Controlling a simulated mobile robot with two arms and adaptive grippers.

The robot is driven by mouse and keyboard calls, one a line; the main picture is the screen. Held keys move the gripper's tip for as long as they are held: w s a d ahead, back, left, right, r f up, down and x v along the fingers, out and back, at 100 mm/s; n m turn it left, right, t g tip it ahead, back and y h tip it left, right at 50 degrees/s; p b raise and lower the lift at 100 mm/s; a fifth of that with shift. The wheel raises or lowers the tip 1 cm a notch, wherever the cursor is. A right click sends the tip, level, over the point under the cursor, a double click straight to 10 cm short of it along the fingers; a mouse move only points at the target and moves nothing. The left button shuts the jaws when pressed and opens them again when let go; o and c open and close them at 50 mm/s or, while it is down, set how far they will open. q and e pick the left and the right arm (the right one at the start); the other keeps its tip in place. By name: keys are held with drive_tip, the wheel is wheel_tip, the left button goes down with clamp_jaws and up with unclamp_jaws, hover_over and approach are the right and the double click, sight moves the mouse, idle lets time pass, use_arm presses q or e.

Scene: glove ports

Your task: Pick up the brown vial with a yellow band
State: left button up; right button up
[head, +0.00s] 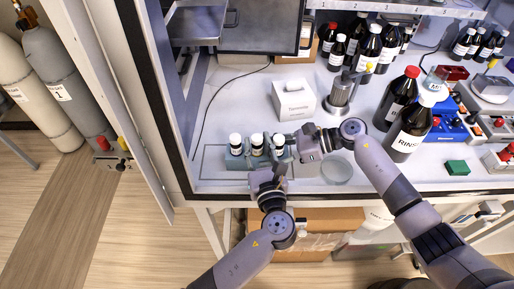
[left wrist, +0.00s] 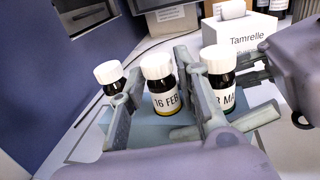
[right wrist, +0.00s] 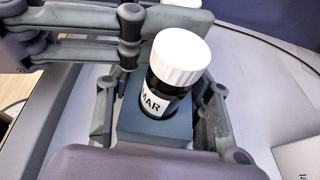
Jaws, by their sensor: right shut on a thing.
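Three brown vials with white caps stand upright in a blue-grey rack (head: 236,163). The middle vial (left wrist: 162,90), labelled 16 FEB, shows a yellow band at its base. My left gripper (head: 268,172) is open, with one finger on each side of this middle vial in the left wrist view. The left vial (left wrist: 113,82) is partly covered by a finger. The right vial (right wrist: 170,80) reads MAR. My right gripper (right wrist: 158,112) has its fingers on both sides of the rack's end block (right wrist: 150,130), below that vial, and is shut on the rack.
A white Tamrelle box (head: 293,100) stands behind the rack. A glass dish (head: 336,170) lies to its right, under my right arm. Large bottles, including the RINSE bottle (head: 407,135), stand further right. The two grippers are close together.

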use_arm(q)
drive_tip(key=shift+w+a, duration=0.15)
drive_tip(key=shift+w, duration=0.55)
drive_tip(key=shift+s, duration=0.1)
drive_tip(key=shift+c, duration=0.5)
drive_tip(key=c, duration=0.5)
wheel_tip(320, 180, up, 10)
use_arm(e)
drive_tip(key=o, duration=1.2)
